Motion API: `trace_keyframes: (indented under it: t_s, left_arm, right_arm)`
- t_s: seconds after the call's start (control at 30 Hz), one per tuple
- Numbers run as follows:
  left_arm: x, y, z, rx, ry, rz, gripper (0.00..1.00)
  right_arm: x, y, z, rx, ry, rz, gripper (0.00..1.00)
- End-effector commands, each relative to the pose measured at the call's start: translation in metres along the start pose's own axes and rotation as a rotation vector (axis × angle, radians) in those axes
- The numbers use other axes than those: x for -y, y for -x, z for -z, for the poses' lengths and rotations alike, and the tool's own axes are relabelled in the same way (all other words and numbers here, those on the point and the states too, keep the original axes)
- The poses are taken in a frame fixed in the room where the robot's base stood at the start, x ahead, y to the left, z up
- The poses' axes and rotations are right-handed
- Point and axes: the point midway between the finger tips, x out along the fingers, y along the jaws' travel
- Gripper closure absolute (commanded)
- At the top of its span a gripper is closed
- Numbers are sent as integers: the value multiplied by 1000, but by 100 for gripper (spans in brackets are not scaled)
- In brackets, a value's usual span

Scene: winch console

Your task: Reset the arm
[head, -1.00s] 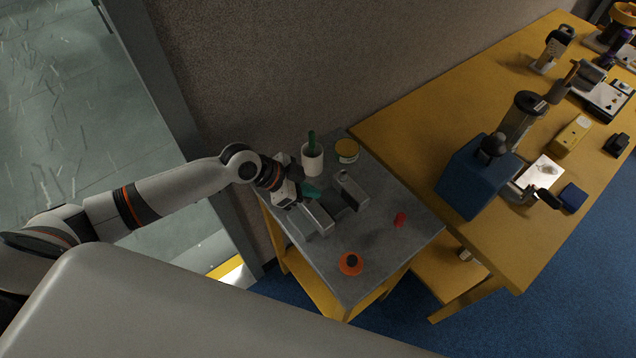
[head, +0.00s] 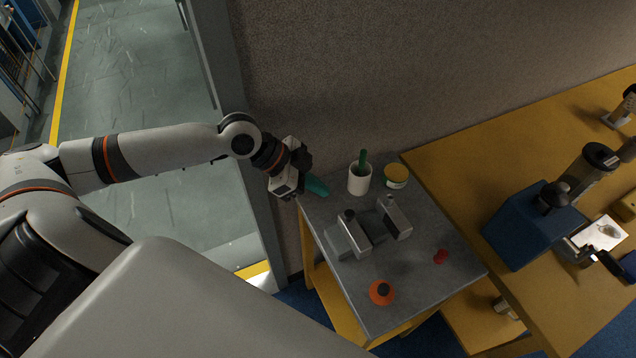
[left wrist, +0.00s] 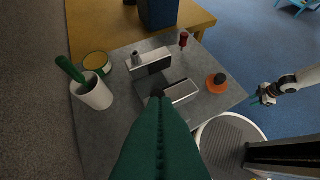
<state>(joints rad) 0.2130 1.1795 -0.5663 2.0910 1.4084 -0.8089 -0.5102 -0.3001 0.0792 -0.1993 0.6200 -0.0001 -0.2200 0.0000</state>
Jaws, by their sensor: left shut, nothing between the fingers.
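My left gripper (head: 316,186) has green fingers, closed together and empty. It hangs by the back-left corner of the small grey table, left of the white cup and apart from the grey metal blocks. In the left wrist view its closed fingers (left wrist: 158,105) fill the lower middle and hide part of the table. My right gripper (left wrist: 264,97) shows small, off the table's right side in that view; its jaw state is unclear. The blue winch box (head: 530,226) with a dark knob stands on the yellow bench, a crank (head: 590,255) beside it.
The grey table (head: 425,285) holds two metal blocks (head: 354,232) (head: 394,217), a white cup (head: 359,179) with a green handle, a yellow-lidded jar (head: 396,177), an orange disc (head: 381,292) and a red piece (head: 440,256). The yellow bench (head: 460,150) adjoins it.

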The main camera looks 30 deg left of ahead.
Motion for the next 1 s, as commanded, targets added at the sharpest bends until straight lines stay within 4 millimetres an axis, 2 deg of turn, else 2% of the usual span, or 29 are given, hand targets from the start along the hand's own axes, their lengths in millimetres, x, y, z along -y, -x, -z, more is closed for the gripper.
trace_keyframes:
  t_s: [0.2,0.3,0.37,0.5,0.63,0.77,1.0]
  left_arm:
    - [1,5,-1,1,-1,1,100]
    - [6,0,-1,-1,-3,9,100]
    - [17,-9,0,-4,-5,22,100]
    - [61,-42,3,-28,-4,41,100]
    - [99,-64,8,-71,71,-17,100]
    - [118,-68,22,-133,216,-129,100]
    - [136,-51,58,-264,491,-311,100]
  right_arm:
    - [0,-1,0,0,0,0,64]
    - [0,-1,0,0,0,0,64]
    - [0,-1,0,0,0,0,64]
    - [0,-1,0,0,1,0,64]
    - [0,-1,0,0,1,0,64]
    - [0,0,0,0,1,0,64]
    - [0,-1,0,0,1,1,64]
